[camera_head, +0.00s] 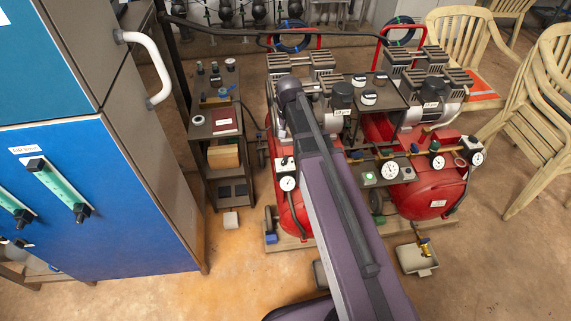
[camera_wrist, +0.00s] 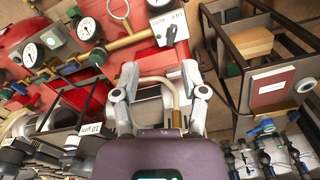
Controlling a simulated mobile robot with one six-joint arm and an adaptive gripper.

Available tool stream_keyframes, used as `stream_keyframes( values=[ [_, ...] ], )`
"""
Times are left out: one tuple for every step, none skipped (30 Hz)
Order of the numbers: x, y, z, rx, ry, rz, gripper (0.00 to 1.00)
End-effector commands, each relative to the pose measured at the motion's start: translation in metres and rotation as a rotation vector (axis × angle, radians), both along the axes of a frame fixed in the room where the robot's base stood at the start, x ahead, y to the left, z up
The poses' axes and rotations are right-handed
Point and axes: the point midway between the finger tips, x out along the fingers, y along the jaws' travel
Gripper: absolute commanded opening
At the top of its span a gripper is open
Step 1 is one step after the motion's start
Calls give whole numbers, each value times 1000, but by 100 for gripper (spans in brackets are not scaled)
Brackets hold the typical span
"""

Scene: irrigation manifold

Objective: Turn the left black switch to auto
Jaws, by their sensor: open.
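A small switch box with a white lettered face and a black lever (camera_wrist: 171,35) shows at the top middle of the wrist view. In the head view, this white-faced switch (camera_head: 283,163) sits at the front of the left red compressor, just above a round gauge. The lever's exact setting is too small to read. My gripper (camera_wrist: 160,72) is open, with its two grey fingers apart, just short of the switch box and not visibly touching it. In the head view, my arm hides most of the gripper and part of the left compressor.
Gauges (camera_wrist: 31,54) and brass fittings lie left of the switch in the wrist view. A dark shelf rack (camera_head: 200,162) with a red book (camera_head: 226,121) stands left of the compressors. A blue cabinet (camera_head: 100,205) fills the far left. Open floor (camera_head: 235,270) lies in front.

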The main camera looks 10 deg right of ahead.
Motion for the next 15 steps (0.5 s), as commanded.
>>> stream_keyframes(
  values=[
    [19, -2, -19, 0, 0, -32, 56],
    [26, -3, -25, 0, 0, -50, 56],
    [35, -4, -31, 0, 0, -76, 56],
    [41, -5, -36, 0, 0, -95, 56],
    [47, -6, -40, 0, 0, -112, 56],
    [54, -7, -46, 0, 0, -135, 56],
    [59, -8, -49, 0, 0, -149, 56],
    [64, -9, -52, 0, 0, -164, 56],
    [69, -10, -56, 0, 0, -180, 56],
    [72, -10, -58, 0, 0, -191, 56],
    [75, -11, -60, 0, 0, -201, 56],
    [78, -11, -62, 0, 0, -211, 56],
    [80, -11, -63, 0, 0, -218, 56],
    [81, -11, -63, 0, 0, -223, 56],
    [82, -12, -64, 0, 0, -228, 56]
  ],
)
